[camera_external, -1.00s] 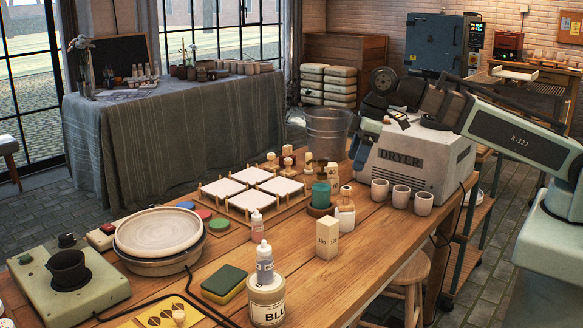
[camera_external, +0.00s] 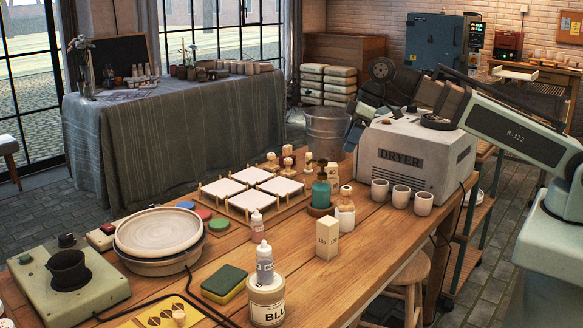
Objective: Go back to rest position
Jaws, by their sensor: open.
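My gripper (camera_external: 356,128) is at the end of my pale green arm, at the left front of the dryer's top, near the metal bucket. It is small and dark in this view, and its fingers hang down, open, with nothing seen between them. The grey dryer (camera_external: 410,165) stands at the right end of the wooden table. My forearm crosses above and behind it from the right.
A metal bucket (camera_external: 326,132) stands close by the gripper, left of the dryer. A plate (camera_external: 159,232) sits on a wheel at the left.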

